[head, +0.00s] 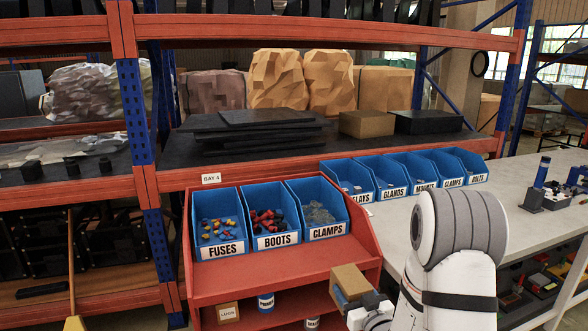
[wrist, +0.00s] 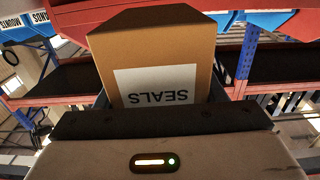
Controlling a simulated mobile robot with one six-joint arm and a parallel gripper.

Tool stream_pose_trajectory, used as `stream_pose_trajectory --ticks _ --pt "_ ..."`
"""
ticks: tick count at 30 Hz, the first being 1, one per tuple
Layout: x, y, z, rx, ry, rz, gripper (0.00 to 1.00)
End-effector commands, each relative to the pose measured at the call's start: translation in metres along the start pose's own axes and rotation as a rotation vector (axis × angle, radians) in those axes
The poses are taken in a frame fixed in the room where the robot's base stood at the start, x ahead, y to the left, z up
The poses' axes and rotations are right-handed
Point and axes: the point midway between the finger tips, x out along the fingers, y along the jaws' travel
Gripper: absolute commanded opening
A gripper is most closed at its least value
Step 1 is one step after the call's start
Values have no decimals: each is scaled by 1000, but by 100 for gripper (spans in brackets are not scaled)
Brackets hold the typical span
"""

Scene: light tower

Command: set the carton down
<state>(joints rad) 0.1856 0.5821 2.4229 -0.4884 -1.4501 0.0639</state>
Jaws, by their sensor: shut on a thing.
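A brown carton (head: 349,281) is held in my gripper (head: 352,299) at the right front of the red stand (head: 270,271). In the wrist view the carton (wrist: 155,52) fills the space between the dark fingers, and its white label, upside down there, reads SEALS. The gripper is shut on it. In the head view the carton overlaps the right part of the stand's shelf; I cannot tell whether it touches anything below.
Blue bins of fuses (head: 217,229), boots (head: 268,221) and clamps (head: 318,214) stand along the back of the red shelf, with bare shelf in front. A LUGS carton (head: 228,313) and a can (head: 266,302) stand below. A pale bench (head: 540,205) lies right.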

Motion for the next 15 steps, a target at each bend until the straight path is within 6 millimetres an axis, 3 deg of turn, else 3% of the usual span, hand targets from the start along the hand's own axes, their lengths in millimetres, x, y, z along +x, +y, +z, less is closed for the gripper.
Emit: stream_pose_trajectory --ticks 1,8,11,15 --pt "0 0 -20 0 1 0 32" --pt "0 0 -39 0 1 0 32" --pt "0 -1 -36 6 0 9 32" --pt "0 -4 -12 30 3 67 32"
